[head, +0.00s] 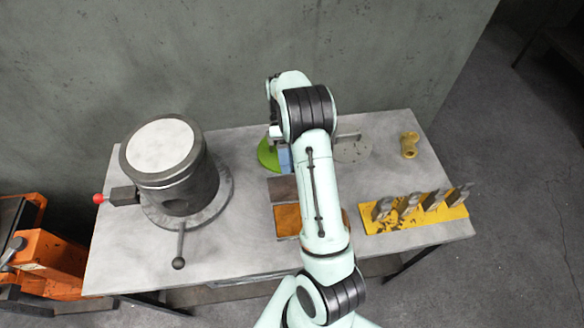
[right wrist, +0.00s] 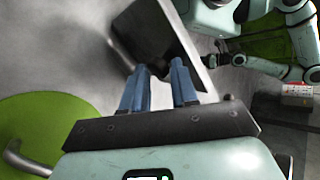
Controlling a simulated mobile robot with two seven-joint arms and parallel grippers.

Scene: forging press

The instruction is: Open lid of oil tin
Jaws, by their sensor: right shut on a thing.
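My right gripper (head: 285,158) is over the back middle of the table, its blue fingers partly hidden by my own arm. In the right wrist view the gripper (right wrist: 160,88) is shut on the edge of a dark, tilted flat plate (right wrist: 190,40), which looks like the tin's lid. In the head view a dark brown panel (head: 283,188) lies in front of the fingers, with an orange rectangular area (head: 287,220) nearer, which looks like the open oil tin. My arm hides their right part. My left gripper does not show.
A large dark cylinder (head: 187,188) with a white top and handles stands at left. A green disc (head: 266,155) lies beside the gripper. A grey disc (head: 352,149), a brass piece (head: 409,144) and a yellow rack (head: 380,222) of metal blocks stand at right.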

